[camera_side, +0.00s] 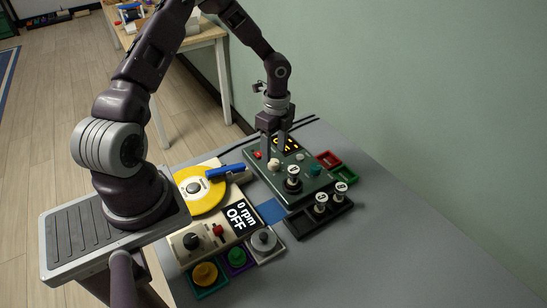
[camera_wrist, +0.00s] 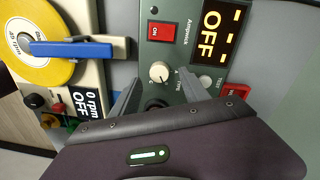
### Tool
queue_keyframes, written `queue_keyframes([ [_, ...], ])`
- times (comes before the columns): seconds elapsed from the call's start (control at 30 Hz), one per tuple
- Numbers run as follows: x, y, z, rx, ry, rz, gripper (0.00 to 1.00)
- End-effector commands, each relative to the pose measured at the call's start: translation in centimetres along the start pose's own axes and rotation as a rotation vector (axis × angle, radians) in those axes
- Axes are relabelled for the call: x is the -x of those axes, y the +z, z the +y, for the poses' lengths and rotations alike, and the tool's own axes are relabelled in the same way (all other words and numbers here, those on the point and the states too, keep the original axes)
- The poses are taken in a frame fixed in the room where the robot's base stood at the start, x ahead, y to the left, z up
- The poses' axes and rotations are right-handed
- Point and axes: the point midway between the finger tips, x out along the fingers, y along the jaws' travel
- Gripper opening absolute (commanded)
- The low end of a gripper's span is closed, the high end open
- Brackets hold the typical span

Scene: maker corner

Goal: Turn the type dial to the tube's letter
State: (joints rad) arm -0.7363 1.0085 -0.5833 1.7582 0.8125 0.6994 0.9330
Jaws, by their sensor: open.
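The green tester (camera_side: 312,187) lies under my gripper. Its cream type dial (camera_wrist: 160,72) has small letters beside it, one of which looks like A; its setting is too small to tell. The dial also shows in the side view (camera_side: 274,164). My gripper (camera_wrist: 159,79) is open, its fingertips on either side of the dial in the wrist view; I cannot tell whether they touch it. A tube with a white lettered cap (camera_side: 292,171) stands upright on the tester; its letter is too small to read. The tester display (camera_wrist: 211,35) reads OFF.
Two more capped tubes (camera_side: 320,198) (camera_side: 340,187) stand in a black rack (camera_side: 318,223). A red tray (camera_side: 328,158) and a green tray (camera_side: 346,173) are behind. A yellow-disc machine (camera_side: 209,192) with a blue arm (camera_side: 225,170) stands left. The right of the table is clear.

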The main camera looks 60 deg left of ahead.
Motion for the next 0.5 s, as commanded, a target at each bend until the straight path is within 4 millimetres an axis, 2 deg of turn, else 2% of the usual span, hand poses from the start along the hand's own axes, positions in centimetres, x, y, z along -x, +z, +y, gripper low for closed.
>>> queue_keyframes([
  [0.1, -2.2, -0.1, 0.1, 0.001, 0.003, 0.0, 0.53],
  [0.2, -3.2, -0.1, 0.1, 0.001, 0.001, 0.0, 0.53],
  [0.5, -3.7, 0.0, 0.1, 0.002, 0.0, -0.001, 0.51],
])
